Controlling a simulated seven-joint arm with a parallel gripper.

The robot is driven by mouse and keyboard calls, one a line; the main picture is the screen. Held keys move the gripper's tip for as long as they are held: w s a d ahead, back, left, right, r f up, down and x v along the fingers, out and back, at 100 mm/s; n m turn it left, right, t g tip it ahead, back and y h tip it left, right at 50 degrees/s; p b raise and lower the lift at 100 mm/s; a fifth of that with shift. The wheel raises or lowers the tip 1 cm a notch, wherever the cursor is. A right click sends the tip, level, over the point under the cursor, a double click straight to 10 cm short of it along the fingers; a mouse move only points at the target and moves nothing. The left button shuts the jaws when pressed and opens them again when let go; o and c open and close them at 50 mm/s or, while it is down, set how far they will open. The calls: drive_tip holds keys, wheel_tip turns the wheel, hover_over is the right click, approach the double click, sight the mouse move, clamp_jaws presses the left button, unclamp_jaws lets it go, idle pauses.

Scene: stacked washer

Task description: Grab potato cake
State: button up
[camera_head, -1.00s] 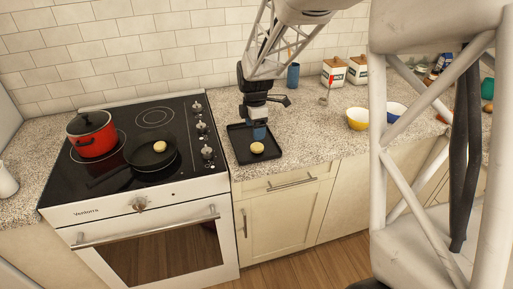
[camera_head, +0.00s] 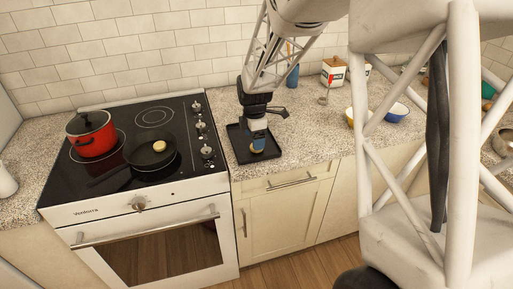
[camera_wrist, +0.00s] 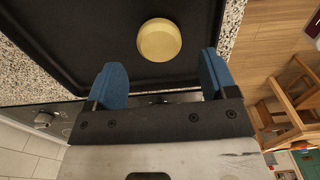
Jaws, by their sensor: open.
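A round, pale yellow potato cake (camera_wrist: 159,40) lies on a black tray (camera_wrist: 75,40) in the wrist view. In the head view the cake (camera_head: 256,150) is partly hidden behind my gripper (camera_head: 256,146), and the tray (camera_head: 239,150) sits on the counter right of the stove. My gripper's two blue fingers (camera_wrist: 162,80) are open and empty. The cake lies ahead of the fingertips, roughly between their lines. A second similar cake (camera_head: 159,146) lies in the black frying pan (camera_head: 150,157) on the stove.
A red pot (camera_head: 92,136) stands on the cooktop (camera_head: 120,130) at the left. A yellow bowl (camera_head: 350,117), a blue bowl (camera_head: 396,112) and a white canister (camera_head: 334,71) stand right of the tray. Bare speckled counter (camera_head: 308,135) lies just right of the tray.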

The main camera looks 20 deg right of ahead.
drive_tip(key=shift+f, duration=1.65)
drive_tip(key=c, duration=1)
